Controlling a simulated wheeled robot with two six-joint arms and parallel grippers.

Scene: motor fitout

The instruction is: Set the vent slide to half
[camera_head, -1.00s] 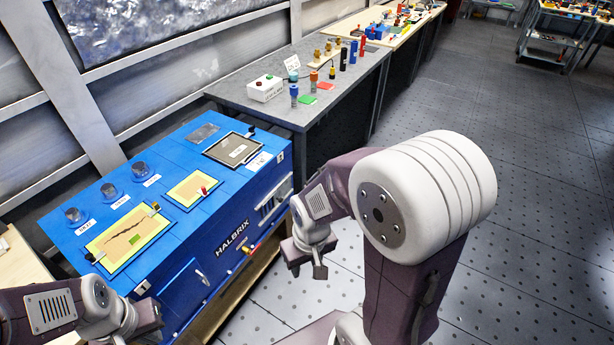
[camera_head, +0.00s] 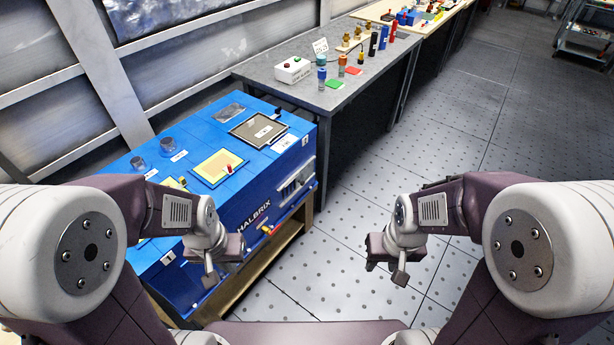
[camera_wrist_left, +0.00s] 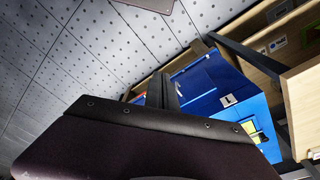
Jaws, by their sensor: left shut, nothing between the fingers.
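The blue HALBRIX unit (camera_head: 252,203) stands at the left of the head view. A slotted vent panel (camera_head: 295,186) is on its front face, near the right end. It is too small to tell where its slide stands. My left gripper (camera_head: 210,279) is shut and empty, in front of the unit's near part and well short of the vent. In the left wrist view its fingers (camera_wrist_left: 163,92) show ahead of the blue casing. My right gripper (camera_head: 400,277) hangs over open floor, apart from everything; its fingertips look together.
The floor (camera_head: 390,160) to the right is clear.

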